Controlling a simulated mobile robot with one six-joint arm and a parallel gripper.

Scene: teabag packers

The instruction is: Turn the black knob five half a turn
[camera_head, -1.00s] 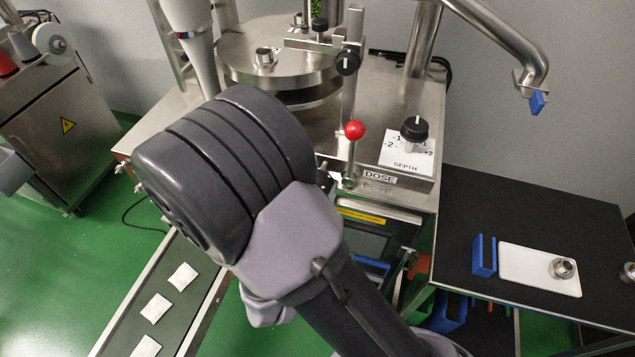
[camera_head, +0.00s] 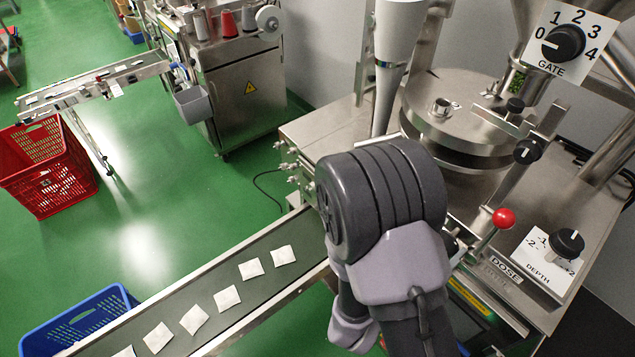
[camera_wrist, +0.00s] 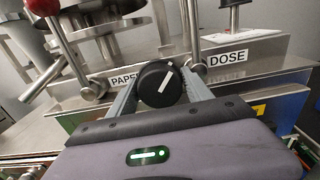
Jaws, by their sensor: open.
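In the wrist view a round black knob (camera_wrist: 157,86) with a white pointer line sits on the machine's front by a partly hidden label beginning "PAPE" (camera_wrist: 128,81). The white line points up and to the right. My gripper (camera_wrist: 162,80) is open, with one grey finger on each side of this knob. I cannot tell whether the fingers touch it. No number five shows on it. In the head view my arm hides the gripper and this knob. Other black knobs there are the GATE knob (camera_head: 563,43), the DEPTH knob (camera_head: 567,243) and one on a bracket (camera_head: 528,151).
A red ball lever (camera_head: 503,218) stands close to my arm and also shows in the wrist view (camera_wrist: 42,6). The DOSE label (camera_wrist: 228,57) is right of the knob. A conveyor (camera_head: 300,234) with several teabags runs lower left. Green floor lies open at left.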

